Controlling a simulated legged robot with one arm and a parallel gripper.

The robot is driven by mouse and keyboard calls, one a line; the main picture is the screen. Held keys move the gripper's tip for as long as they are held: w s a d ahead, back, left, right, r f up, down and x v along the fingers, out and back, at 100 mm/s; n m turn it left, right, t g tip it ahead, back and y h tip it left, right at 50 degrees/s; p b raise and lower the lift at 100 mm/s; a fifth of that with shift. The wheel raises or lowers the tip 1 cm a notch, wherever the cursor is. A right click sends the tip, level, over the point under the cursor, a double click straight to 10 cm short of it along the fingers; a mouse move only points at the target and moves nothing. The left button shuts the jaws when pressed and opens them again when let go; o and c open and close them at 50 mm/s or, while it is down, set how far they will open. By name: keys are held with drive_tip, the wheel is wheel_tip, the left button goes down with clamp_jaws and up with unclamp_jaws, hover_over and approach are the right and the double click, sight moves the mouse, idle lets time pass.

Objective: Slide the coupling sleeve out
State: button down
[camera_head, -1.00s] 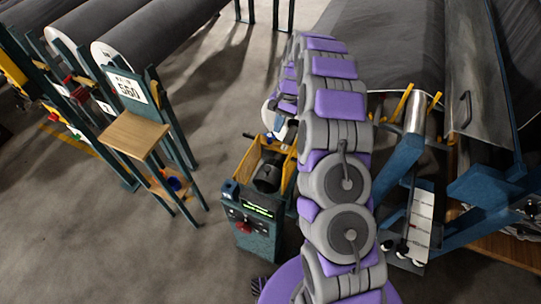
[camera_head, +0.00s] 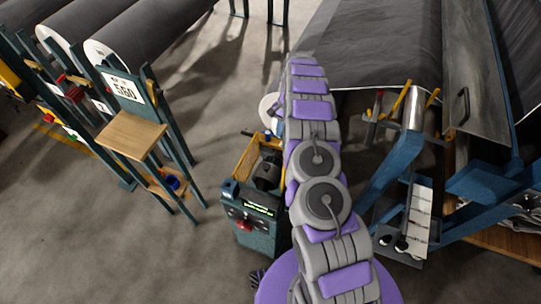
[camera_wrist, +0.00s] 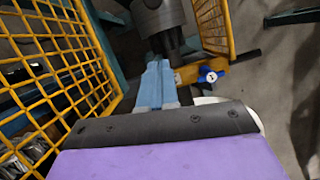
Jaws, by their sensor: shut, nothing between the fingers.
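My gripper (camera_wrist: 156,85), with pale blue fingers, is shut and empty in the wrist view. Just beyond its tips is a dark grey cylinder (camera_wrist: 158,16) with a narrower dark shaft part below it. This looks like the coupling area, but I cannot tell which part is the sleeve. A gap or contact between fingertips and shaft is unclear. In the head view a dark cylinder (camera_head: 267,173) sits inside a yellow-sided guard on the teal drive unit (camera_head: 250,232). My arm hides the fingertips there.
Yellow mesh guards (camera_wrist: 60,60) stand left and right of the gripper. A yellow block with a blue knob (camera_wrist: 208,76) is close right of the fingers. In the head view, a rack with rolls (camera_head: 130,85) stands left; a large roll frame (camera_head: 400,160) stands right.

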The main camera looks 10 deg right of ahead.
drive_tip(key=x, duration=0.3)
drive_tip(key=s+a+b+x, duration=0.1)
drive_tip(key=x, duration=0.7)
drive_tip(key=shift+s+a+r+b, duration=0.15)
drive_tip(key=shift+s+r+b, duration=0.05)
drive_tip(key=shift+r+b, duration=0.2)
drive_tip(key=shift+s+a+f, duration=0.15)
drive_tip(key=shift+s+a, duration=0.45)
drive_tip(key=shift+s, duration=0.1)
drive_tip(key=s+a+p, duration=0.1)
drive_tip(key=s+a, duration=0.3)
drive_tip(key=s, duration=0.2)
drive_tip(key=shift+s+p, duration=0.25)
drive_tip(key=shift+p, duration=0.15)
